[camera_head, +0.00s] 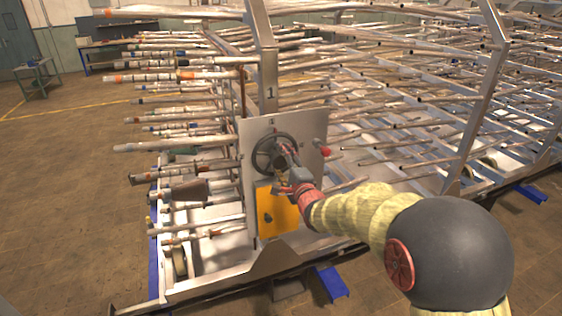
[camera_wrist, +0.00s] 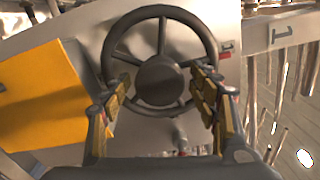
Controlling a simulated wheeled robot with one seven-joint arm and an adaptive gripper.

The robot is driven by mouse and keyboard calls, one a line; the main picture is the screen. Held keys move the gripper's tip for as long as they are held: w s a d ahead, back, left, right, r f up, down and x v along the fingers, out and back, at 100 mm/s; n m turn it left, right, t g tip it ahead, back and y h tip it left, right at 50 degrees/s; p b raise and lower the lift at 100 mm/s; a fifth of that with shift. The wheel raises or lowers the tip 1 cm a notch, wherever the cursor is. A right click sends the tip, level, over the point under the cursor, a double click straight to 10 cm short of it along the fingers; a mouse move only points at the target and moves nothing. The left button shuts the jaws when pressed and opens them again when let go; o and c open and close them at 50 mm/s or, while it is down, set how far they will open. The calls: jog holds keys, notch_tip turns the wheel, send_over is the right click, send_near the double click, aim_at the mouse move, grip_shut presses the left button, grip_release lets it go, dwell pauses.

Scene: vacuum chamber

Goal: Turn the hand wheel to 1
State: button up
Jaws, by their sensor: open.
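The dark hand wheel (camera_head: 268,152) is mounted on a pale metal panel (camera_head: 312,124) on the pipe rack. In the wrist view the wheel (camera_wrist: 160,72) is large and near the middle, with a round hub and several spokes. My gripper (camera_wrist: 160,92) is open, with one padded finger toward each side of the wheel's lower half. In the head view my gripper (camera_head: 283,170) is in front of the wheel and hides its lower right part. I cannot tell whether the fingers touch the rim.
A yellow plate (camera_head: 277,212) is below the wheel. A red knob (camera_head: 325,151) sticks out at the panel's right. Racks of long pipes (camera_head: 155,77) spread on both sides. The brown floor (camera_head: 70,190) at left is clear.

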jog(key=v, duration=1.2)
